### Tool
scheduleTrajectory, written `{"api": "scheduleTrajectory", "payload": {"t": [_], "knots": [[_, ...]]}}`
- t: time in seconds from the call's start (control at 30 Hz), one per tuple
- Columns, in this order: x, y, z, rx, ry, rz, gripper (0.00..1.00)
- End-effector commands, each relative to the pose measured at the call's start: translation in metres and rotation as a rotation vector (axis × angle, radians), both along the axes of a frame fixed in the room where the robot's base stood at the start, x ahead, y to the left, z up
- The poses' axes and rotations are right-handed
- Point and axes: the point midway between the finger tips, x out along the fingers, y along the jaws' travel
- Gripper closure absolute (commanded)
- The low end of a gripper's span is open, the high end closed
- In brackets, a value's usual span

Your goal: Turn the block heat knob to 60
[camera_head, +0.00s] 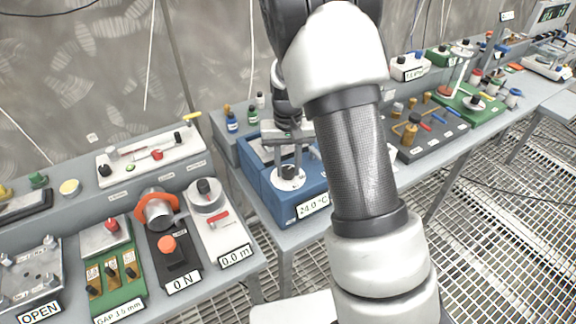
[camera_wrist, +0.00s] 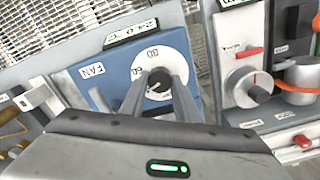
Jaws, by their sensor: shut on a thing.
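The block heat knob (camera_wrist: 158,84) is a small black knob on a round white dial (camera_wrist: 176,61) with printed numbers. One number near the left finger looks like 60; the one at the top is hard to read. The dial sits on a blue heater unit (camera_head: 276,204) with a display (camera_head: 313,206) reading 24.0 °C. My gripper (camera_wrist: 160,80) is shut on the knob, with one finger on either side. In the head view my gripper (camera_head: 290,162) reaches down over the dial. The knob's pointer is not clear, and the fingers cover part of the scale.
A FAN label (camera_wrist: 93,70) is on the blue unit beside the dial. Left of it in the head view stand a white unit (camera_head: 222,232) marked 0.0 m and a dark one (camera_head: 172,252) marked 0 N. Small bottles (camera_head: 232,121) stand behind. My arm hides the bench's middle.

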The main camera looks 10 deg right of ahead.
Motion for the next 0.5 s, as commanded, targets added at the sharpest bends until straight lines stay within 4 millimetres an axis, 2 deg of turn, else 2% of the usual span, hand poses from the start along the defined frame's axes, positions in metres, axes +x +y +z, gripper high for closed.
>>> {"api": "scheduleTrajectory", "payload": {"t": [0.5], "knots": [[0.0007, 0.0002, 0.0017, -0.001, -0.002, -0.483, 0.94]]}}
